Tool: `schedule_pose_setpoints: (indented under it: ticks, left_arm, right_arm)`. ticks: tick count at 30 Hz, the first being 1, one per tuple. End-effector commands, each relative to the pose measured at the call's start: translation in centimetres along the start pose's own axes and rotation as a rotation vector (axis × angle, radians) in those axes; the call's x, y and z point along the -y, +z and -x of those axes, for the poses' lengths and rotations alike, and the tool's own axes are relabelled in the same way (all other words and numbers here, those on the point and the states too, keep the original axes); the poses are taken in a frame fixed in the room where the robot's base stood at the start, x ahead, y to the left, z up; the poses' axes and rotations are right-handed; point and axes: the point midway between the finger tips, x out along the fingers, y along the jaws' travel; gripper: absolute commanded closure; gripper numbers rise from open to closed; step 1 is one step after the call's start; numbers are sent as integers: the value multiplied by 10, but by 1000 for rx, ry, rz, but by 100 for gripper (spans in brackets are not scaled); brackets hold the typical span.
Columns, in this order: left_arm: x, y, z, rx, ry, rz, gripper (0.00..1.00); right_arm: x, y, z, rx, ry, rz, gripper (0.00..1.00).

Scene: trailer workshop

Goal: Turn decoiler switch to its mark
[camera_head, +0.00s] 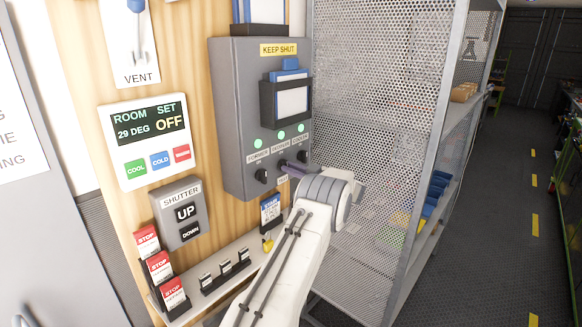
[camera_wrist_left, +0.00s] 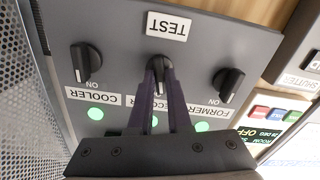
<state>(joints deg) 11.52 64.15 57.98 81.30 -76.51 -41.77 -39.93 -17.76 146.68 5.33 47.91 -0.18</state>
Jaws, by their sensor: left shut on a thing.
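The decoiler switch (camera_wrist_left: 158,76) is the black middle knob on the grey control panel (camera_head: 230,120). Its label shows in the left wrist view, upside down and partly covered by my fingers. My left gripper (camera_wrist_left: 160,72) is shut on this knob, one purple finger at each side. In the head view the left gripper (camera_head: 289,167) reaches the panel's lower edge and mostly hides the knob. A white TEST plate (camera_wrist_left: 170,26) sits beside the knob. The knob's exact pointing direction is hard to tell. My right gripper is in neither view.
The former switch (camera_head: 262,176) and cooler switch (camera_head: 303,157) flank the held knob closely. Green lamps (camera_head: 281,135) are lit above the labels. A perforated metal screen (camera_head: 375,90) stands right of the panel.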

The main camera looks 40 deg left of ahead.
Motion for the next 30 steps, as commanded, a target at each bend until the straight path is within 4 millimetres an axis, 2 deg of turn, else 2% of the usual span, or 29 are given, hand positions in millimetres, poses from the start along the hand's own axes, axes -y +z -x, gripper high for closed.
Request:
schedule_pose_setpoints:
  ticks: [12,30]
  left_arm:
    - [0,2,1,2,0,-235,100]
    - [0,2,1,3,0,-283,100]
  right_arm:
    - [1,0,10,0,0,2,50]
    - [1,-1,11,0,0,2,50]
